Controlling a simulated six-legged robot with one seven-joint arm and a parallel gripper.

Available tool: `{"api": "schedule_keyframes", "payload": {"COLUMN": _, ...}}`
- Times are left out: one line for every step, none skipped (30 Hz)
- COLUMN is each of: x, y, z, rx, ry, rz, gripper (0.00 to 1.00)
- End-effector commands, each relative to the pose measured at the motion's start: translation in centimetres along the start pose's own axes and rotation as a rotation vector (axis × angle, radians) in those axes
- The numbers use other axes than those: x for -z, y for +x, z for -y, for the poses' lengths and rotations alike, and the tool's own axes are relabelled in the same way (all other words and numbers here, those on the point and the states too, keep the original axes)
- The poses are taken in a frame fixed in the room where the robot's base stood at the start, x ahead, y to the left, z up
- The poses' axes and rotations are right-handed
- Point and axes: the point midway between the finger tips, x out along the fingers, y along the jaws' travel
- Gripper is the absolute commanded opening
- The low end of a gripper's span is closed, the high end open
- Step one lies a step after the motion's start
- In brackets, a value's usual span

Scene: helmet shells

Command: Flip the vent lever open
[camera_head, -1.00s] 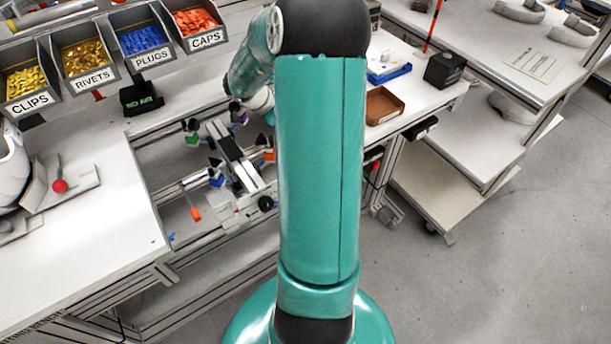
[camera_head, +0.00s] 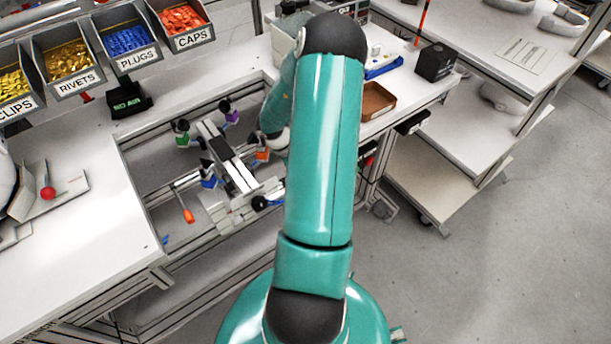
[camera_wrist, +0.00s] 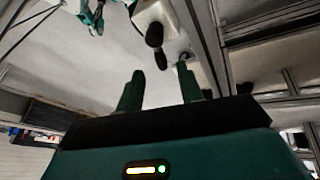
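I cannot make out a vent lever for certain in either view. In the head view a fixture (camera_head: 232,163) with a pale and black bar and several coloured clamps stands in the gap of the bench. A small orange-ended handle (camera_head: 188,215) sits at its lower left. A white shell (camera_head: 6,185) is cut off at the left edge, with a red knob (camera_head: 47,193) beside it. In the wrist view my gripper (camera_wrist: 160,70) has its two fingers apart, with nothing visibly held. Dark rounded parts on a pale piece (camera_wrist: 155,20) show beyond the fingertips. My arm hides the gripper in the head view.
Labelled bins (camera_head: 125,48) line the back left of the bench. A shelved cart (camera_head: 450,185) is at right; the floor (camera_head: 500,270) beyond is clear.

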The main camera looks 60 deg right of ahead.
Motion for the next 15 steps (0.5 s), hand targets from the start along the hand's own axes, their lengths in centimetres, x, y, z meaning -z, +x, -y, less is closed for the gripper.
{"api": "schedule_keyframes", "payload": {"x": -0.1, "y": 0.9, "z": 0.0, "rx": -0.002, "ry": -0.002, "rz": 0.002, "gripper": 0.37}}
{"api": "schedule_keyframes", "payload": {"x": -0.1, "y": 1.3, "z": 0.1, "rx": -0.001, "ry": -0.002, "rz": 0.001, "gripper": 0.37}}
{"api": "schedule_keyframes", "payload": {"x": -0.1, "y": 1.8, "z": 0.1, "rx": -0.001, "ry": -0.001, "rz": 0.001, "gripper": 0.37}}
{"api": "schedule_keyframes", "payload": {"x": -0.1, "y": 2.1, "z": 0.1, "rx": -0.001, "ry": 0.0, "rz": 0.001, "gripper": 0.37}}
{"api": "schedule_keyframes", "payload": {"x": -0.1, "y": 2.4, "z": 0.2, "rx": 0.0, "ry": -0.001, "rz": 0.001, "gripper": 0.37}}
{"api": "schedule_keyframes", "payload": {"x": -0.1, "y": 2.7, "z": 0.2, "rx": 0.001, "ry": -0.001, "rz": 0.0, "gripper": 0.37}}
{"api": "schedule_keyframes", "payload": {"x": -0.1, "y": 2.8, "z": 0.2, "rx": 0.002, "ry": -0.002, "rz": 0.0, "gripper": 0.37}}
{"api": "schedule_keyframes", "payload": {"x": -0.1, "y": 2.9, "z": 0.3, "rx": 0.002, "ry": -0.002, "rz": 0.0, "gripper": 0.37}}
{"api": "schedule_keyframes", "payload": {"x": -0.1, "y": 3.0, "z": 0.3, "rx": 0.002, "ry": -0.002, "rz": 0.0, "gripper": 0.37}}
{"api": "schedule_keyframes", "payload": {"x": -0.1, "y": 3.0, "z": 0.3, "rx": 0.002, "ry": -0.002, "rz": 0.0, "gripper": 0.37}}
{"api": "schedule_keyframes", "payload": {"x": -0.1, "y": 3.1, "z": 0.3, "rx": 0.002, "ry": -0.002, "rz": 0.0, "gripper": 0.37}}
{"api": "schedule_keyframes", "payload": {"x": -0.1, "y": 3.1, "z": 0.3, "rx": 0.002, "ry": -0.002, "rz": 0.0, "gripper": 0.37}}
{"api": "schedule_keyframes", "payload": {"x": -0.1, "y": 3.1, "z": 0.3, "rx": 0.002, "ry": -0.001, "rz": 0.0, "gripper": 0.37}}
{"api": "schedule_keyframes", "payload": {"x": -0.1, "y": 3.1, "z": 0.3, "rx": 0.002, "ry": -0.001, "rz": 0.0, "gripper": 0.37}}
{"api": "schedule_keyframes", "payload": {"x": -0.1, "y": 3.0, "z": 0.3, "rx": 0.002, "ry": -0.001, "rz": 0.0, "gripper": 0.37}}
